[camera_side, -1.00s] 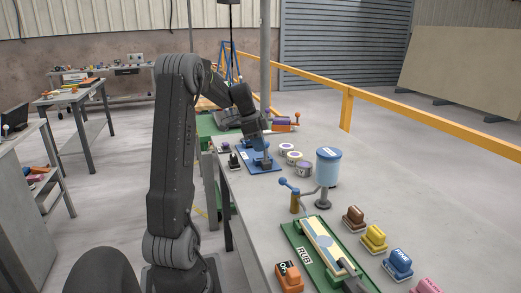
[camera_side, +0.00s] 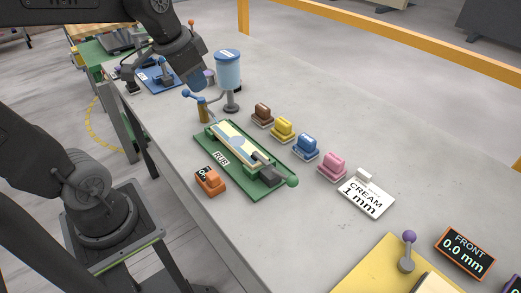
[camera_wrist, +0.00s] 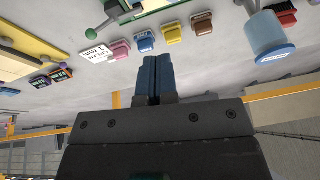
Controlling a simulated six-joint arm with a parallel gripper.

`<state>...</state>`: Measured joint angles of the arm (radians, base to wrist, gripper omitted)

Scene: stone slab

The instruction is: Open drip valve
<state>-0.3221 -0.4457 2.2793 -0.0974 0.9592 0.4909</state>
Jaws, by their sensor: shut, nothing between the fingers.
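The drip valve is a brass post (camera_side: 203,111) with a blue ball-ended lever (camera_side: 187,93), standing beside the blue-and-white tank (camera_side: 228,72). The lever's ball points left and up in the side view. My gripper (camera_side: 200,84) is shut and empty. In the side view its blue fingertips appear just above the valve and left of the tank; I cannot tell how far apart they are. In the wrist view my shut blue fingers (camera_wrist: 152,62) point toward the slab. The tank also shows there (camera_wrist: 269,35), to their right. The valve is not clear in that view.
A green RUB fixture (camera_side: 246,180) with a pale stone strip lies in front of the valve. An orange block (camera_side: 210,181) is left of it. Brown (camera_side: 262,115), yellow, blue and pink blocks line its right. A blue plate (camera_side: 160,79) lies behind.

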